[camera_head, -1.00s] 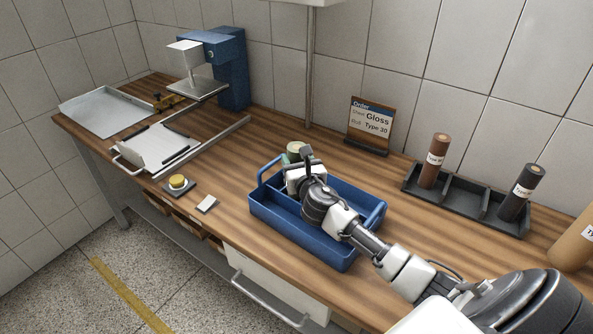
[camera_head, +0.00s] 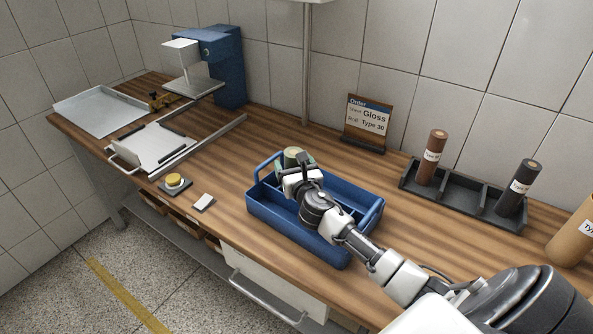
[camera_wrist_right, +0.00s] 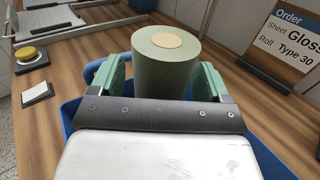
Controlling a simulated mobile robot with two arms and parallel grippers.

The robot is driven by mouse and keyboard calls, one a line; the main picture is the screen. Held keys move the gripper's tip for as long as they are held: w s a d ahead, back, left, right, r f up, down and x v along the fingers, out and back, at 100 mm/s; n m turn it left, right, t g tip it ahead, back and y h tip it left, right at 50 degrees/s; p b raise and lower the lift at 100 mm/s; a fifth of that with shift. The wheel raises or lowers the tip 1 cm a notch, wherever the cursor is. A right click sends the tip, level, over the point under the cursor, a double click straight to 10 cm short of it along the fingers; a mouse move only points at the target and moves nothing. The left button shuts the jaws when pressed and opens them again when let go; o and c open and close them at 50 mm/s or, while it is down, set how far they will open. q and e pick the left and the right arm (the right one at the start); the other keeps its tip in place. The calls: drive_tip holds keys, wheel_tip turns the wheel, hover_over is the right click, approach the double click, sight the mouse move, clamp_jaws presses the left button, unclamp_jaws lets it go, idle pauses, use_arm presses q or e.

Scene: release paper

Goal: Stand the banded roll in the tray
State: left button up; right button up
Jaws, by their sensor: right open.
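A green roll (camera_wrist_right: 166,65) with a tan core end stands upright between the two green finger pads of my right gripper (camera_wrist_right: 158,82) in the right wrist view. The right gripper is open around it; whether a pad touches it is unclear. In the head view the roll (camera_head: 292,155) shows just behind the gripper (camera_head: 297,167), at the far left corner of the blue tray (camera_head: 262,212). Its lower part is hidden, and no band shows on it. A brown roll (camera_head: 432,158) and a black roll (camera_head: 519,188), both with white labels, stand in a dark rack. My left gripper is out of view.
The dark rack (camera_head: 467,203) has an empty middle compartment. An order sign (camera_head: 367,122) reads Gloss, Type 30. A tan roll (camera_head: 577,238) stands at the right. A metal tray (camera_head: 100,108), a blue press (camera_head: 222,70) and a yellow button (camera_head: 174,180) are at the left.

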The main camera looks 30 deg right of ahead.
drive_tip(key=v, duration=1.2)
drive_tip(key=shift+b, duration=0.45)
